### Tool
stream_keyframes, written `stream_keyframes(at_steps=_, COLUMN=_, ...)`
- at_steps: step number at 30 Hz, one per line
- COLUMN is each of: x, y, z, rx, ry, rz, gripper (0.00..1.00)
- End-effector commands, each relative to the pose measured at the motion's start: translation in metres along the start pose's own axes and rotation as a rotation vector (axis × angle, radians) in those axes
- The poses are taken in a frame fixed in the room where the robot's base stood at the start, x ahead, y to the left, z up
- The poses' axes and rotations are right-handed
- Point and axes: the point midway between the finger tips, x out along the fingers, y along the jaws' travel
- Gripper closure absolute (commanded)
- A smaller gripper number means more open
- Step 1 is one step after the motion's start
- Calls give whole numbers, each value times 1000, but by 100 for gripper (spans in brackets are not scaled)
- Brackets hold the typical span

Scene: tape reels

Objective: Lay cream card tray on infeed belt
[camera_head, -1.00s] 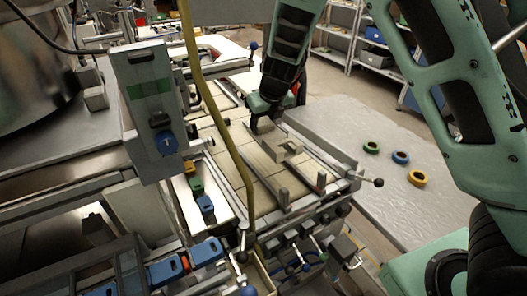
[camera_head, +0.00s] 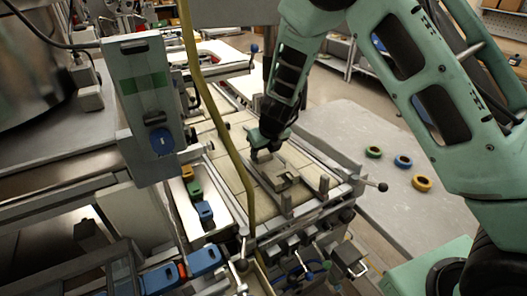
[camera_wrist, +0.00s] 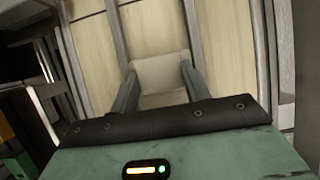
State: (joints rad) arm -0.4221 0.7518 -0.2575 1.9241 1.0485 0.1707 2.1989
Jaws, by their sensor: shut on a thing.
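In the wrist view the pale tray (camera_wrist: 160,72) sits between the two green fingers (camera_wrist: 160,90), with cream belt panels (camera_wrist: 155,30) beyond. The tray's near part is hidden there by my gripper body.
Metal rails (camera_head: 318,188) flank the belt's near end. Green (camera_head: 373,152), blue (camera_head: 402,161) and yellow (camera_head: 422,183) reels lie on the grey table at right. A grey post box (camera_head: 148,105) and yellow hose (camera_head: 213,110) stand left. Several coloured blocks (camera_head: 203,210) sit in a side channel.

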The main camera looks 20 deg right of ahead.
Motion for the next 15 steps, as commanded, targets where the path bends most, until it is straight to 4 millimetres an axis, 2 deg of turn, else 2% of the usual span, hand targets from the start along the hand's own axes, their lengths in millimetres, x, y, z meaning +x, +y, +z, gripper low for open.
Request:
stream_keyframes(at_steps=7, x=4, y=0, z=-2, rx=0, ry=0, rz=0, gripper=81)
stream_keyframes(at_steps=8, x=3, y=0, z=-1, rx=0, ry=0, rz=0, gripper=45)
stream_keyframes(at_steps=9, x=2, y=0, z=-1, rx=0, ry=0, rz=0, gripper=34)
stream_keyframes(at_steps=15, x=2, y=0, z=-1, rx=0, ry=0, rz=0, gripper=32)
